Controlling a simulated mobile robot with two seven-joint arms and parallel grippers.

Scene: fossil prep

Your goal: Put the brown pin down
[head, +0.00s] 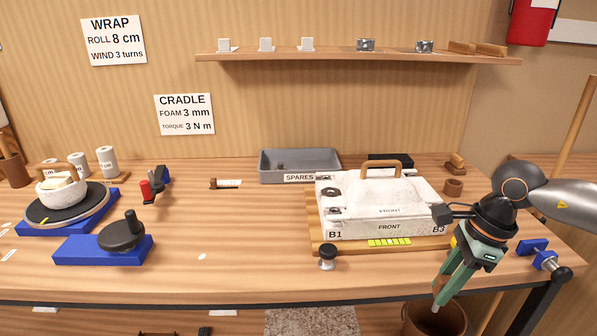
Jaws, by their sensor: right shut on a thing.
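My right gripper (443,290) points down past the front edge of the table at the right, above a brown bin (418,322). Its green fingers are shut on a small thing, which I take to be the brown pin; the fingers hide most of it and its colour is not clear. The held thing is clear of the tabletop. My left gripper is not in view.
A white case (345,220) marked FRONT sits on a wooden cradle, left of my right arm. A grey SPARES tray (300,160) stands behind it. A blue clamp (535,247) is at the right table edge. The tabletop's front middle is mostly clear.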

